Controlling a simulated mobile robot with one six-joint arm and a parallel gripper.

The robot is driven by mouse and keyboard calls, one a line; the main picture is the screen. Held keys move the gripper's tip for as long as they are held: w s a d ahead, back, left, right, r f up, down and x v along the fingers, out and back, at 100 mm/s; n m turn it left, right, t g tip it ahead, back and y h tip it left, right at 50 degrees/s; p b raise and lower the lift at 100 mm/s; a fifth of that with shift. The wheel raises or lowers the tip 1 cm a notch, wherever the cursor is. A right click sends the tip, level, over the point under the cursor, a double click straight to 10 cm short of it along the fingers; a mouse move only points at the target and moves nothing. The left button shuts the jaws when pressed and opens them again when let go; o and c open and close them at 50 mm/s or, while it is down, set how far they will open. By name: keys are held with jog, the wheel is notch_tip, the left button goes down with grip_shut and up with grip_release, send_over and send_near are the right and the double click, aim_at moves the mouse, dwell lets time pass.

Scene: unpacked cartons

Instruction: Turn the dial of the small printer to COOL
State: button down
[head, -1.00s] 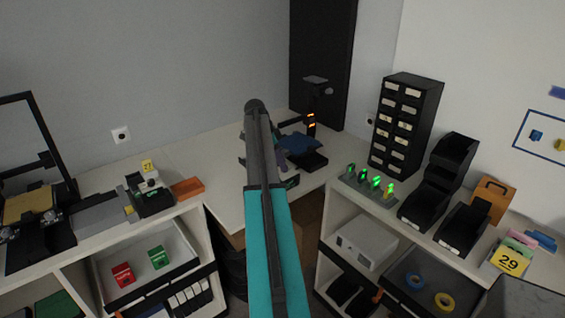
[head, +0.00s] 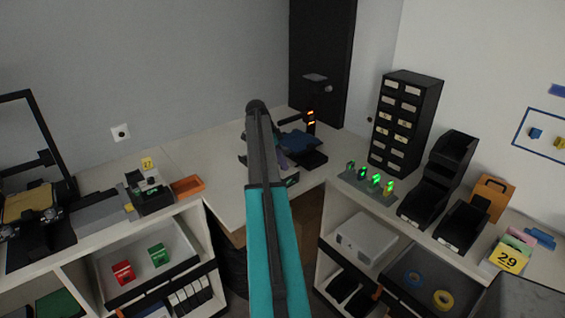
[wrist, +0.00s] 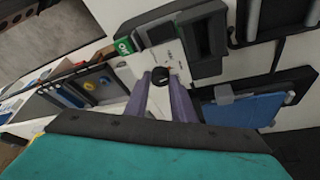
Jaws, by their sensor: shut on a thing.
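The dial (wrist: 160,76) is a small dark round knob on a pale panel (wrist: 172,57) in the wrist view. My gripper (wrist: 161,84) has two purple fingers, one on each side of the dial, and is shut on it. Small marks sit beside the knob, too small to read. A green label (wrist: 124,45) is at the panel's upper left. In the head view the small printer's dark post with orange lights (head: 311,117) and its blue plate (head: 298,141) stand at the back corner. My arm hides part of that area, and the dial cannot be seen there.
A blue plate (wrist: 243,110) on a dark frame lies right of my fingers. In the head view a black drawer tower (head: 405,123) and black bins (head: 452,160) stand on the right bench. Green-lit pieces (head: 376,180) stand nearer. The left desk (head: 222,188) has bare room.

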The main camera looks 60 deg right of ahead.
jog(key=shift+n, duration=0.3)
jog(key=n+b, duration=0.1)
jog(key=n+t+h+b, duration=0.1)
jog(key=n, duration=0.1)
jog(key=shift+s+a+f, duration=0.1)
jog(key=shift+s+a, duration=0.05)
jog(key=n+t+b, duration=0.1)
jog(key=n, duration=0.2)
jog(key=shift+s, duration=0.1)
jog(key=n+t+b, duration=0.1)
jog(key=n, duration=0.3)
jog(key=shift+s+t, duration=0.1)
jog(key=shift+t, duration=0.3)
jog(key=shift+s+n+t, duration=0.15)
jog(key=shift+n+t, duration=0.55)
jog(key=shift+n, duration=1.4)
jog(key=c, duration=1.5)
grip_release()
jog(key=shift+r, duration=0.25)
